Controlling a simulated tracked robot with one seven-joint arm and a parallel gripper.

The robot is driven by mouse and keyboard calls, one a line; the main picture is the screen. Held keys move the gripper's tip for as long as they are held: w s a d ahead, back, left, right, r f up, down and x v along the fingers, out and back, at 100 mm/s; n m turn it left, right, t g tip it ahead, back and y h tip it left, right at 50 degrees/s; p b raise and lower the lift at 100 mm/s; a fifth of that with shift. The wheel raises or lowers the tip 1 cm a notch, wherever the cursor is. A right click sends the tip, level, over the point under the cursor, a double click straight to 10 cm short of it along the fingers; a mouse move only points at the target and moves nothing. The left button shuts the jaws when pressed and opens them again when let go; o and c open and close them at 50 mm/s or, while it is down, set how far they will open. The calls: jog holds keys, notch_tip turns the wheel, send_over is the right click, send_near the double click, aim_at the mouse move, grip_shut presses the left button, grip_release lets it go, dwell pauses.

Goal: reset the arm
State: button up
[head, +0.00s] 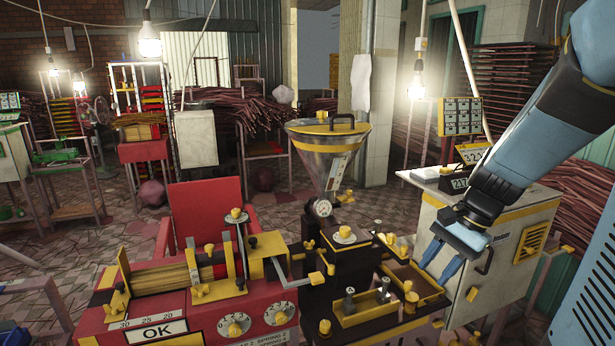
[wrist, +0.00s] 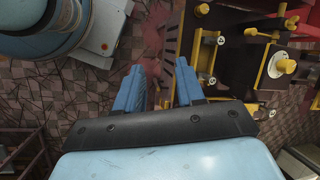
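My gripper (head: 438,268) hangs from my blue arm on the right of the head view, with its fingers pointing down and left. Its two blue fingers stand apart with nothing between them. In the wrist view my gripper (wrist: 159,72) shows the same gap, with tiled floor behind it. The fingers are close to the right end of the extruder bench, near a yellow-edged tray (head: 415,282). I cannot tell whether they touch it.
A red extruder machine (head: 190,295) with dials and an OK label fills the front. A funnel hopper (head: 325,155) stands behind the bench. Stick-laden racks and hanging bulbs (head: 150,42) are farther back.

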jog(key=s+a+r+n+t+h, duration=0.2)
jog(key=s+r+n+t+h, duration=0.2)
jog(key=s+r+n, duration=0.4)
jog(key=shift+s+a+r+n+t+h, duration=0.25)
jog(key=shift+r+n+t, duration=0.45)
jog(key=shift+r+n, duration=0.9)
jog(key=shift+d+r+m, duration=0.1)
jog(key=shift+r+m, duration=0.3)
